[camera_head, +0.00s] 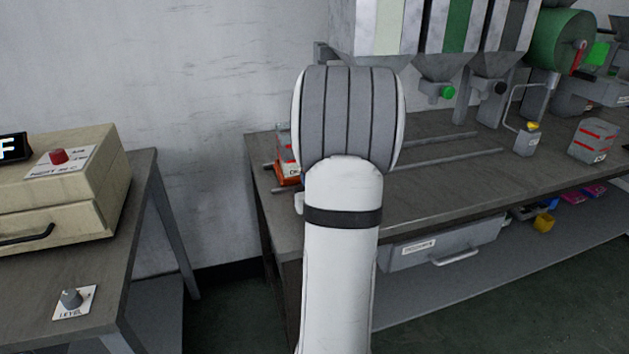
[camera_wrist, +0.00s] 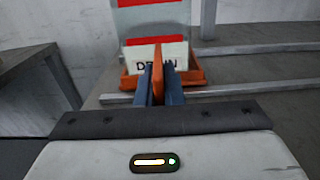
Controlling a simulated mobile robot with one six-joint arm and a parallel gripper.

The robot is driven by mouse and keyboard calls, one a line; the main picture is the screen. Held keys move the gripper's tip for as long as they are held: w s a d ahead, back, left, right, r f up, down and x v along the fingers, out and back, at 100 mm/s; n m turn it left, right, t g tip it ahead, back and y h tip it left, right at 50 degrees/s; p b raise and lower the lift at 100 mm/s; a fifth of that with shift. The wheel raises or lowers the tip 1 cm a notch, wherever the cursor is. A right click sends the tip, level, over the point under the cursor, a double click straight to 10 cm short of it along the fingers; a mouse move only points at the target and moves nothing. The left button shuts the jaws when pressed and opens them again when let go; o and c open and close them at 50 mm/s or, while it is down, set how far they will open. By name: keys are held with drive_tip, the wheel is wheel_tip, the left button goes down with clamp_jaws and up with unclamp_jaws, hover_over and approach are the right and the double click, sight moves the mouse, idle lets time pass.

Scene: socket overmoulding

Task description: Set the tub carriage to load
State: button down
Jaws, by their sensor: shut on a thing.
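The orange tub carriage (camera_head: 287,180) stands at the left end of two rails on the long bench, partly hidden behind my arm. It also shows in the wrist view (camera_wrist: 192,79). A clear tub (camera_wrist: 150,18) with red bands sits on it, above a pale label whose middle is hidden by my fingers. My gripper (camera_wrist: 157,78) is shut on the carriage's upright orange handle (camera_wrist: 157,65), with one finger on each side. The head view hides my gripper behind the arm.
The rails (camera_head: 445,142) run right, clear, beneath hoppers (camera_head: 440,65). A red-striped block (camera_head: 593,140) and a small yellow-topped post (camera_head: 528,138) stand further right. A drawer (camera_head: 440,247) hangs under the bench. A side table (camera_head: 130,230) with a beige box (camera_head: 55,190) stands left.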

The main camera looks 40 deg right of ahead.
drive_tip(key=shift+w+a+f, duration=0.1)
drive_tip(key=shift+w+a, duration=0.05)
drive_tip(key=shift+a, duration=0.15)
drive_tip(key=c, duration=1.8)
unclamp_jaws()
drive_tip(key=shift+a, duration=0.1)
drive_tip(key=shift+o, duration=1.2)
drive_tip(key=shift+d, duration=0.2)
drive_tip(key=shift+s, duration=0.2)
drive_tip(key=v, duration=0.5)
drive_tip(key=shift+s+a, duration=0.1)
drive_tip(key=shift+s, duration=0.1)
drive_tip(key=b, duration=0.3)
drive_tip(key=shift+s+a+f, duration=0.1)
drive_tip(key=shift+s+f, duration=0.1)
drive_tip(key=b+v, duration=0.1)
drive_tip(key=b, duration=0.3)
drive_tip(key=shift+s+a+r, duration=0.2)
drive_tip(key=shift+s, duration=0.1)
